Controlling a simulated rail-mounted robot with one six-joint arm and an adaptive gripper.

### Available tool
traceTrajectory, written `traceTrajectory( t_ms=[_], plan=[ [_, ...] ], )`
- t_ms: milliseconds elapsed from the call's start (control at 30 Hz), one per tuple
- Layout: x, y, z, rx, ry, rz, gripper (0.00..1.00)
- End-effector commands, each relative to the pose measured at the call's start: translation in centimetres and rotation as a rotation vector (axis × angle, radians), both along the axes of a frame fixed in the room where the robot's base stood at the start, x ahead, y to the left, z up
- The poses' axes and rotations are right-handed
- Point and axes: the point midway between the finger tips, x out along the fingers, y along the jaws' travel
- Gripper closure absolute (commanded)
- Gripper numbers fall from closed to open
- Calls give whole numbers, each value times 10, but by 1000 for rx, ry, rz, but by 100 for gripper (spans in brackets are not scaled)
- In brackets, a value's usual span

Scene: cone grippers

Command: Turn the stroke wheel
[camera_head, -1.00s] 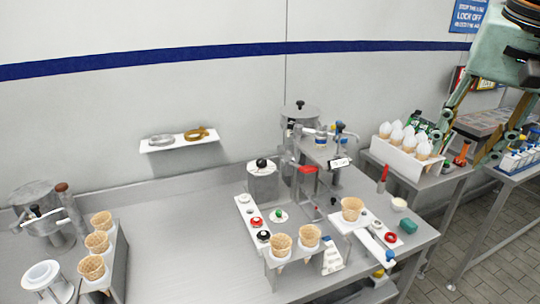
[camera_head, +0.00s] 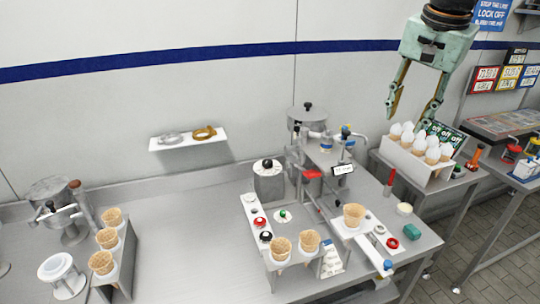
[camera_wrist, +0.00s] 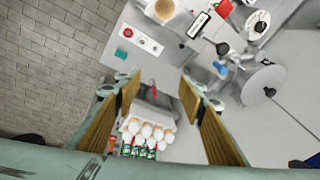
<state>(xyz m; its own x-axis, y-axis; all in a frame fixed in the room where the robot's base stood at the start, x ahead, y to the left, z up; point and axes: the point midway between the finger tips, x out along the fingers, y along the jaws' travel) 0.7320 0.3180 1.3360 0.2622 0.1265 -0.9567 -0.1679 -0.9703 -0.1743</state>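My gripper (camera_head: 412,108) hangs fingers-down at the upper right in the head view, above the rack of white-topped cones. Its fingers are wide apart with nothing between them, as the wrist view (camera_wrist: 159,96) also shows. The dosing machine stands on the middle table, left of my gripper. It has a round grey hopper lid (camera_head: 307,119) with a black knob, blue fittings (camera_head: 346,130), a red part (camera_head: 312,174) and a small display (camera_head: 343,170). The hopper lid also shows in the wrist view (camera_wrist: 268,84). I cannot tell which part is the stroke wheel.
The white cone rack (camera_head: 405,158) is below my gripper. A red upright handle (camera_head: 390,180) stands by the table's right edge. A wafer cone (camera_head: 353,214) stands in front of the machine. A wall shelf (camera_head: 189,143) is at the left. The air left of my gripper is clear.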

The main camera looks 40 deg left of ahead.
Motion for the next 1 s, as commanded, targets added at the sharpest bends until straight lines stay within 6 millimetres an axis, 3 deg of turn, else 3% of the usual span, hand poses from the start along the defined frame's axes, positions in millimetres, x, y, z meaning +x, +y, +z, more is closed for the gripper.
traceTrajectory(
  t_ms=[467, 1000],
  plan=[
    [27, 111, -11, 4, 76, -52, 63],
    [30, 240, -42, -11, 153, -120, 63]
  ],
)
